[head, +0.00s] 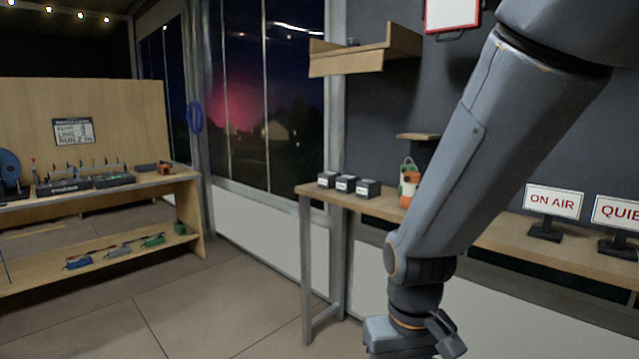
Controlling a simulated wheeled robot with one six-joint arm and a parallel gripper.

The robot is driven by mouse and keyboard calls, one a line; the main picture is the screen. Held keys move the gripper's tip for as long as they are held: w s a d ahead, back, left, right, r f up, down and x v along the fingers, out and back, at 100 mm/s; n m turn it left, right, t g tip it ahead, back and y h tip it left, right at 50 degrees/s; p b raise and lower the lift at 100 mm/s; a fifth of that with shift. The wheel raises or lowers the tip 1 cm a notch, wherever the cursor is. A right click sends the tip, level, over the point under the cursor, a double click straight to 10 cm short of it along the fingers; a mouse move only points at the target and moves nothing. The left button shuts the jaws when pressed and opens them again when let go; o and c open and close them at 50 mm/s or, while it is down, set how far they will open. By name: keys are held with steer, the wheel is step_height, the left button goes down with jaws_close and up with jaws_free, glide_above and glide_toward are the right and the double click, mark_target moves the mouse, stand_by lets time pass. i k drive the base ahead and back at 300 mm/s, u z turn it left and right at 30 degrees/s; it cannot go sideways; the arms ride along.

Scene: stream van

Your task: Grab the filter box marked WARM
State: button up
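Three small dark boxes with pale labels stand in a row at the left end of the right-hand bench: a left box (328,180), a middle box (346,183) and a right box (368,188). They look like the filter boxes, but the labels are too small to read, so I cannot tell which is marked WARM. My gripper (415,340) hangs at the bottom edge, right of and below the boxes in the picture and apart from them. Its fingers are not clearly shown, and the lower part is cut off. I see nothing held.
The right-hand bench (490,235) also carries an orange-and-white item (409,184), an ON AIR sign (553,202) and a QUIET-like sign (618,214). A wooden shelf (365,52) juts out above the boxes. A left workbench (187,183) holds gear. Open floor (200,290) lies between.

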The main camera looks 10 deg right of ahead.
mark_target(326, 180)
steer(key=u, duration=0.75)
steer(key=i, duration=1.35)
steer(key=z, duration=0.5)
steer(key=i, duration=0.65)
steer(key=z, duration=0.7)
